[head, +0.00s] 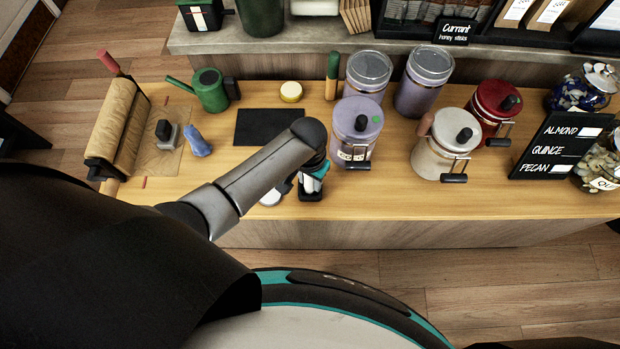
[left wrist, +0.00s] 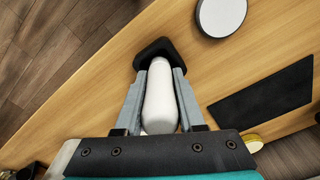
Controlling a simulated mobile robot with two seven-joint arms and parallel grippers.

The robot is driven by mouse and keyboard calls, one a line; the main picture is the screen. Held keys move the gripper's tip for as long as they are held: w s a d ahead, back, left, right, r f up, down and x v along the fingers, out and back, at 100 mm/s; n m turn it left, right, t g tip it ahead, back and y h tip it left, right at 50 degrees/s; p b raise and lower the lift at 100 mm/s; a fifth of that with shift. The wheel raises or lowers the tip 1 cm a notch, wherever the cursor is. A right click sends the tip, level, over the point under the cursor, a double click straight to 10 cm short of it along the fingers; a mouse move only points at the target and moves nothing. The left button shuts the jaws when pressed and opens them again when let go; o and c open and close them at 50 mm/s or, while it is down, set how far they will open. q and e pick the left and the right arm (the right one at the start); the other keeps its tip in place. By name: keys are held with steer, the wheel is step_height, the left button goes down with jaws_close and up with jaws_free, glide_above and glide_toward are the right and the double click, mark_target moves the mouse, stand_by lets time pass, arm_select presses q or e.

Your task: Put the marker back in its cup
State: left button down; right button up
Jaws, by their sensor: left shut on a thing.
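My left gripper (head: 311,184) is over the front edge of the wooden counter, pointing down. In the left wrist view the left gripper (left wrist: 160,95) is shut on a white, round-ended marker (left wrist: 159,102) between its two grey fingers. A small black cup (left wrist: 156,50) lies just beyond the fingertips, in line with the marker. The black cup also shows in the head view (head: 310,194), directly below the gripper and partly covered by it. I cannot tell whether the marker's lower end is inside the cup. My right gripper is not in view.
A white disc (head: 271,198) lies left of the cup. A black mat (head: 263,125) lies behind my forearm. A purple canister (head: 357,125) stands close on the right, with a cream canister (head: 443,140) farther right. The counter's front edge is close.

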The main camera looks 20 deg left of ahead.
arm_select(q)
steer(key=shift+f, duration=0.1)
steer(key=c, duration=0.5)
jaws_free()
steer(key=r+p, duration=0.3)
steer(key=r, duration=0.9)
steer(key=shift+s+r, duration=0.15)
steer(key=shift+s, duration=0.05)
